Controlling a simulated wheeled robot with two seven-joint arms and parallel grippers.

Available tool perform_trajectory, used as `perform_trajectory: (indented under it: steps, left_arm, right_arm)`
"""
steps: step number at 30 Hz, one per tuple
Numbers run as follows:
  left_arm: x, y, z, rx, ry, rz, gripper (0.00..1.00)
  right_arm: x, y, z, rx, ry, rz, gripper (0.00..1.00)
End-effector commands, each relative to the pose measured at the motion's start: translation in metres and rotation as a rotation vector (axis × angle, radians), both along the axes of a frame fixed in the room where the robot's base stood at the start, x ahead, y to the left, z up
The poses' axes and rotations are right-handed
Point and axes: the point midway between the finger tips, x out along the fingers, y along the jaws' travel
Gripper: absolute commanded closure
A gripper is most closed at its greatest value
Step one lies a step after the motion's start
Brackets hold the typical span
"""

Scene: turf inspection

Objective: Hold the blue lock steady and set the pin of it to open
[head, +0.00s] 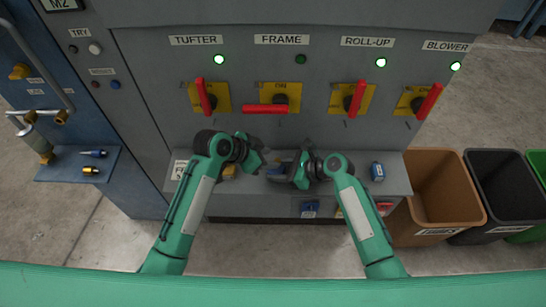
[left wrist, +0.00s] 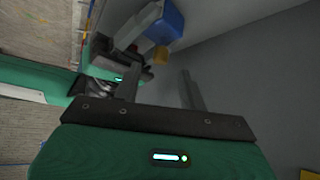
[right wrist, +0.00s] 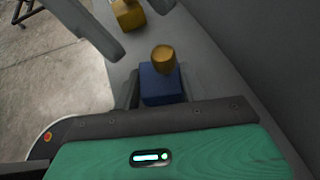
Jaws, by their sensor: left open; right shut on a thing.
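The blue lock (right wrist: 160,86) is a small blue block with a round brass pin (right wrist: 163,55) standing out of it. My right gripper (right wrist: 157,75) is shut on the lock's body, with a finger on each side, over the grey ledge. In the left wrist view the blue lock (left wrist: 165,22) is at the top, with the brass pin (left wrist: 160,54) pointing towards my left gripper. In the head view my left gripper (head: 263,160) is just left of my right gripper (head: 285,172), and the lock is mostly hidden.
A yellow lock (right wrist: 128,15) sits further along the ledge (head: 345,177). Red switch handles (head: 265,109) stick out of the cabinet above the arms. A brown bin (head: 437,195) stands right of the ledge.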

Motion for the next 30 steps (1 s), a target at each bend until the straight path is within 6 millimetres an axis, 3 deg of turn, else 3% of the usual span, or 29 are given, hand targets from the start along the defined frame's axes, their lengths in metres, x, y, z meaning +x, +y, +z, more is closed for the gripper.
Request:
perform_trajectory:
  steps: [6, 12, 27, 28, 30]
  left_arm:
    - [-0.016, 0.032, 0.035, 0.004, -0.005, 0.000, 0.58]
    - [-0.026, 0.050, 0.056, 0.003, -0.003, 0.000, 0.58]
    - [-0.029, 0.056, 0.064, 0.000, -0.002, 0.000, 0.58]
    - [-0.029, 0.056, 0.064, 0.000, -0.002, 0.000, 0.58]
    - [-0.029, 0.056, 0.064, 0.000, -0.002, 0.000, 0.58]
  right_arm:
    - [0.000, 0.000, 0.001, 0.002, -0.002, 0.000, 0.71]
    - [0.001, 0.000, 0.001, 0.002, -0.002, 0.000, 0.71]
    - [0.001, 0.000, 0.001, 0.002, -0.002, 0.000, 0.71]
    - [0.001, 0.000, 0.001, 0.002, -0.002, 0.000, 0.56]
    - [0.001, 0.000, 0.001, 0.002, -0.002, 0.000, 0.43]
